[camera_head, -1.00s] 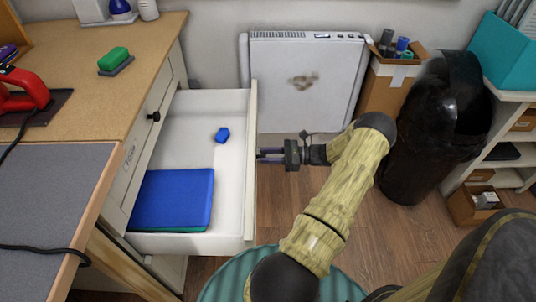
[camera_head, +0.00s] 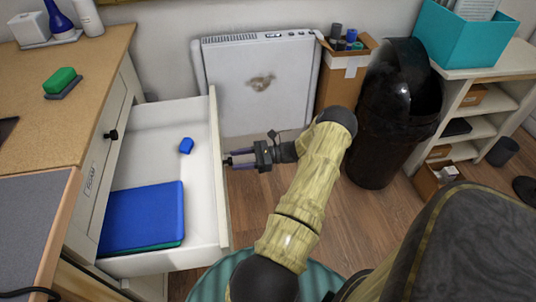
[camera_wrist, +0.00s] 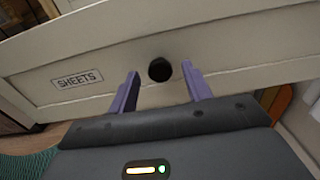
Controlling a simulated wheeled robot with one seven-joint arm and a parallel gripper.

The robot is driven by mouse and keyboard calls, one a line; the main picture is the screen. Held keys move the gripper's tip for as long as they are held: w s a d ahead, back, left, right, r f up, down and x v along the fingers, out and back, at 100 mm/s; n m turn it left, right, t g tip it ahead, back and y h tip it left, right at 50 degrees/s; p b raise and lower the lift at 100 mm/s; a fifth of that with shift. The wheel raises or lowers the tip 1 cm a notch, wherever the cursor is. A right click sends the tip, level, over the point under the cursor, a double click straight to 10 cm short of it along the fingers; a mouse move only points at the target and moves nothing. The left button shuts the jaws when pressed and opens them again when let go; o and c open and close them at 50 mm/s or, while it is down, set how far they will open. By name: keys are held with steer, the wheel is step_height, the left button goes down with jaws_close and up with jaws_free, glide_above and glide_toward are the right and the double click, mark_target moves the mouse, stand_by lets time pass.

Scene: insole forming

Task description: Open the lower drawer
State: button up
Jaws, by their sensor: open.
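The lower drawer (camera_head: 222,190) is pulled well out of the cabinet. Its white front shows in the wrist view (camera_wrist: 230,50) with a "SHEETS" label and a round dark knob (camera_wrist: 160,69). My gripper (camera_head: 228,160) is at the outer side of that drawer front. In the wrist view its two purple fingers (camera_wrist: 160,80) are open, one on each side of the knob, with a gap to it on both sides. The drawer above (camera_head: 88,190), labelled "FOAM", is shut and has a dark knob (camera_head: 111,134).
Blue sheets (camera_head: 140,215) and a small blue block (camera_head: 186,146) lie in the open drawer. A white heater panel (camera_head: 260,95) stands behind, with a cardboard box (camera_head: 340,85) and black bin (camera_head: 385,130) right of it. Wood floor shows right of the drawer.

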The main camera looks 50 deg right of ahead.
steer(key=v, duration=1.5)
steer(key=shift+s+d, duration=0.3)
step_height(320, 180, up, 10)
steer(key=p, duration=1)
